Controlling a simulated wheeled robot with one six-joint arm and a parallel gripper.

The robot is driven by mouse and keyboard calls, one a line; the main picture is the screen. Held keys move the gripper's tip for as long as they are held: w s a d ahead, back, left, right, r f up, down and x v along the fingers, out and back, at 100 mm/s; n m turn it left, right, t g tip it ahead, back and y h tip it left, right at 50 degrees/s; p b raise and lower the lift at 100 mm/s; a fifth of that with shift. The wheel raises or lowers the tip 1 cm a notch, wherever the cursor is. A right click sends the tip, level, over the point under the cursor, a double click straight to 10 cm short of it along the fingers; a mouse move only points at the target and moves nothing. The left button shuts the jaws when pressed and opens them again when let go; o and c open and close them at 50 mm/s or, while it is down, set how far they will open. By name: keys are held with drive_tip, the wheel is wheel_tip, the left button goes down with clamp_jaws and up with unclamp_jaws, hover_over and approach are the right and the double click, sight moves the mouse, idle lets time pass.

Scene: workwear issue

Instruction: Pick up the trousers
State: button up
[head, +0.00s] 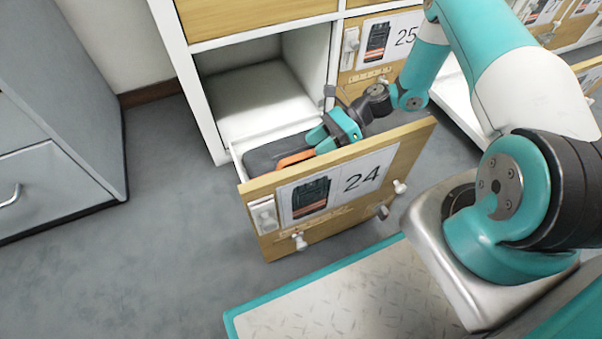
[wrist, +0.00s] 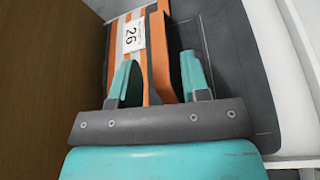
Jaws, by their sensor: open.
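The trousers (head: 268,157) are a folded dark grey garment with orange bands, lying in the pulled-out drawer marked 24. In the wrist view the dark cloth (wrist: 229,60) and orange bands fill the middle, with a white tag (wrist: 131,36) reading 26. My gripper (head: 319,141) is over the drawer, reaching down at the trousers. In the wrist view my gripper (wrist: 159,76) is open, with one teal finger on each side of an orange band. I cannot tell whether the fingers touch the cloth. My gripper and the drawer front hide part of the trousers in the head view.
The drawer's wooden front (head: 335,190) carries a picture label with 24 and stands close in front of my gripper. White drawer walls enclose the garment. An empty cubby (head: 258,98) is behind it. A grey cabinet (head: 55,130) stands at left, with clear floor between.

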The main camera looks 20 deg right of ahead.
sight(306, 153)
drive_tip(key=b+x, duration=0.2)
drive_tip(key=x, duration=0.1)
drive_tip(key=shift+s+a+f, duration=0.1)
drive_tip(key=shift+a+f, duration=0.2)
clamp_jaws()
drive_tip(key=shift+r, duration=0.1)
idle(1.1)
